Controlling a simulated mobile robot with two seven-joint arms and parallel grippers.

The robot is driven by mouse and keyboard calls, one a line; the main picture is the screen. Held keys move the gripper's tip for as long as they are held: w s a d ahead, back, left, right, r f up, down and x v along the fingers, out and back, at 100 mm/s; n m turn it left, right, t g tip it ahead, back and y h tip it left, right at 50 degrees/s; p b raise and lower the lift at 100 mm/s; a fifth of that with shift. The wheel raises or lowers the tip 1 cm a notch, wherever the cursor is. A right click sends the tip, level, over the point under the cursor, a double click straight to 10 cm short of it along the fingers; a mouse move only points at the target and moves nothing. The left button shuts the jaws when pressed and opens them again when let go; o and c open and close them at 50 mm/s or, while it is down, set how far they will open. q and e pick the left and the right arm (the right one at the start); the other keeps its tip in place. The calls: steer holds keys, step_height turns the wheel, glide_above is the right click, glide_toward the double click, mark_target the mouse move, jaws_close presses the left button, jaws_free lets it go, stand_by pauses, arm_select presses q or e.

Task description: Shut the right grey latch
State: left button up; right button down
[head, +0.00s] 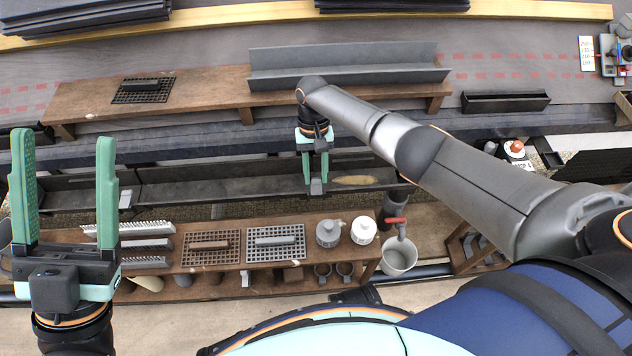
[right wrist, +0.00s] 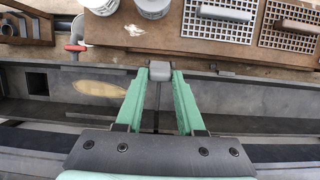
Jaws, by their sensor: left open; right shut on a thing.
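The right grey latch (head: 317,187) is a small grey block at the near rim of the dark gutter (head: 220,185). My right gripper (head: 314,172) reaches down over the gutter and is shut on this latch. In the right wrist view the latch (right wrist: 160,70) sits between the green fingertips (right wrist: 160,84), at the gutter rim. I cannot tell how far the latch is turned. Another grey latch (head: 125,199) is on the gutter further left. My left gripper (head: 64,150) is open and empty, fingers pointing up, at the far left.
A wooden bench (head: 205,274) in front holds grates, brushes and two pots (head: 363,231). A grey bucket (head: 398,257) stands under a downpipe with a red handle (head: 396,220). A tan leaf-like piece (head: 354,180) lies in the gutter. A plank behind bears a long grey channel (head: 345,66).

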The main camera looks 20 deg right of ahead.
arm_select(q)
step_height(320, 180, down, 10)
steer(key=d+g+b, duration=0.1)
steer(key=b, duration=0.6)
steer(key=shift+w+d, duration=0.25)
arm_select(e)
steer(key=shift+w+d+f+g+y, duration=0.15)
steer(key=shift+w+g, duration=0.15)
steer(key=shift+g, duration=0.2)
steer(key=shift+w+d+f+g+y, duration=0.15)
steer(key=shift+w+g, duration=0.15)
steer(key=shift+g, duration=0.2)
arm_select(q)
steer(key=shift+r, duration=0.15)
arm_select(e)
steer(key=shift+r, duration=0.1)
steer(key=c, duration=0.5)
jaws_free()
steer(key=shift+a, duration=0.1)
arm_select(q)
steer(key=shift+a, duration=0.15)
steer(key=shift+r, duration=0.2)
arm_select(e)
steer(key=shift+r, duration=0.1)
